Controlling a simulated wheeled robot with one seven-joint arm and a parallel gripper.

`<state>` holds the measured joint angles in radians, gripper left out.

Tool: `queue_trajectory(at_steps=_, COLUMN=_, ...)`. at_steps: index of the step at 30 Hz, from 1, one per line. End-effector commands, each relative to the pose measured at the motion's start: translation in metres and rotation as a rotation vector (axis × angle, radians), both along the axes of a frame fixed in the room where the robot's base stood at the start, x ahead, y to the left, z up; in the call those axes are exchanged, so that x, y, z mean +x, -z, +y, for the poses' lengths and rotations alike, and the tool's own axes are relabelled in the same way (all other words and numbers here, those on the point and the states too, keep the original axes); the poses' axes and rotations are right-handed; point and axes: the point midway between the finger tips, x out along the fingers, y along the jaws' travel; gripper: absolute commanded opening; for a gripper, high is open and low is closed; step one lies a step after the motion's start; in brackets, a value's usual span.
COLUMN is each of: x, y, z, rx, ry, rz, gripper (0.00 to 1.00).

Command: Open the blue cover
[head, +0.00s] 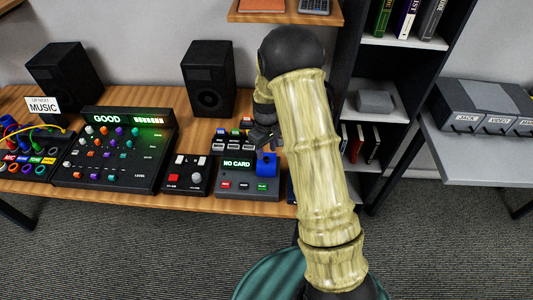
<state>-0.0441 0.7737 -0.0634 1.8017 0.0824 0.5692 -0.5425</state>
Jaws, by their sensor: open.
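The blue cover (266,166) is a small blue piece at the top right of a grey device (246,187). The device has a "NO CARD" display and red, white and green buttons. The cover is too small in the head view to tell its exact position. My gripper (263,140) is dark and open, just above and behind the blue cover in the picture. I cannot tell whether it touches the cover. My arm hides part of the area right of the device.
A row of small coloured-top items (233,141) stands behind the device. A small box with a red button (186,176) and a large mixer panel (115,150) stand left. Speakers (208,78) are at the back. A dark shelf unit (392,100) stands right of the wooden table.

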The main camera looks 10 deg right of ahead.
Motion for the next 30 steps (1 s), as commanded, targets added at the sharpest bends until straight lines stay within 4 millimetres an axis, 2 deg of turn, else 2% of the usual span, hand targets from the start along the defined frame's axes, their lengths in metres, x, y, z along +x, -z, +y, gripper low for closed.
queue_trajectory(at_steps=3, x=0.000, y=0.018, z=0.000, rx=0.000, ry=0.000, rz=0.003, gripper=0.41)
queue_trajectory(at_steps=6, x=0.000, y=0.027, z=0.000, rx=0.000, ry=0.000, rz=0.001, gripper=0.41)
queue_trajectory(at_steps=16, x=0.000, y=0.032, z=0.000, rx=0.000, ry=0.000, rz=-0.001, gripper=0.41)
queue_trajectory(at_steps=17, x=0.000, y=0.032, z=0.000, rx=0.000, ry=0.000, rz=-0.001, gripper=0.37)
queue_trajectory(at_steps=22, x=0.000, y=0.032, z=0.000, rx=0.000, ry=0.000, rz=-0.001, gripper=0.04)
queue_trajectory(at_steps=23, x=0.000, y=0.032, z=0.000, rx=0.000, ry=0.000, rz=-0.001, gripper=0.00)
queue_trajectory(at_steps=30, x=0.000, y=0.031, z=0.000, rx=0.000, ry=-0.001, rz=0.002, gripper=0.00)
